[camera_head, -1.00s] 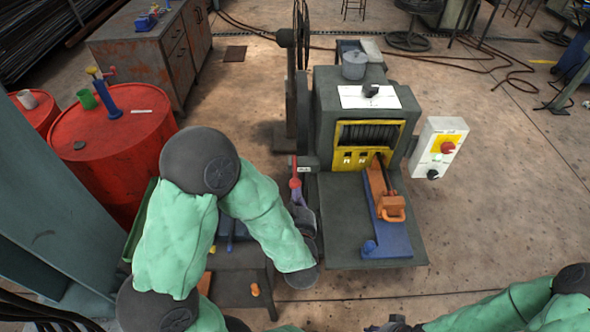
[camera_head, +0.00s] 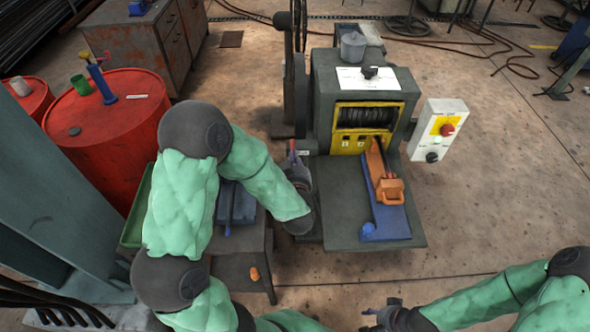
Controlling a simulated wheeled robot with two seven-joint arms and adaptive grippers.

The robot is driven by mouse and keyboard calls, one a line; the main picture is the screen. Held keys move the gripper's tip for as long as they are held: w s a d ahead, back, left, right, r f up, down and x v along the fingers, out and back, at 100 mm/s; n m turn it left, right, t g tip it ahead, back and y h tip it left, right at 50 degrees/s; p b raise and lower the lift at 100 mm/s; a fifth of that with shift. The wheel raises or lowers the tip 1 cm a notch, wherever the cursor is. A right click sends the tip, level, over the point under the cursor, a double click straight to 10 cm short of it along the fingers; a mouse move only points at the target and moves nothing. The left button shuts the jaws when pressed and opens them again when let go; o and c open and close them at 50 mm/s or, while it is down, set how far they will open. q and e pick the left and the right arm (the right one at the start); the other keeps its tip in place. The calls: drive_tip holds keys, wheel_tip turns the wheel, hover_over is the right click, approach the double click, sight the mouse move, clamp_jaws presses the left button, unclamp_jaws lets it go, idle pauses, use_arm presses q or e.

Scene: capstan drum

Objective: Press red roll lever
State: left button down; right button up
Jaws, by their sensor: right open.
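The red lever (camera_head: 293,146) is at the left side of the dark winch machine (camera_head: 335,72). Only a small red part shows above my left gripper. My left gripper (camera_head: 296,165) is at the lever, its wrist just below and in front. Whether the fingers touch the lever, and whether they are open or shut, I cannot tell. My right gripper (camera_head: 376,314) is at the bottom edge, partly cut off, open and away from the machine.
A blue base with an orange clamp (camera_head: 391,190) sits on the machine's front plate (camera_head: 338,215). A control box (camera_head: 438,130) with a red knob stands to the right. Red drums (camera_head: 110,120) and a dark bench (camera_head: 240,262) are at the left. The floor at right is open.

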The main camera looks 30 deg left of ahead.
use_arm(q)
drive_tip(key=shift+w+a+f+b, duration=0.15)
drive_tip(key=shift+f+b, duration=0.2)
drive_tip(key=shift+f, duration=0.7)
drive_tip(key=shift+w+a+f+b, duration=0.15)
drive_tip(key=shift+f+b, duration=0.15)
drive_tip(key=shift+f, duration=0.75)
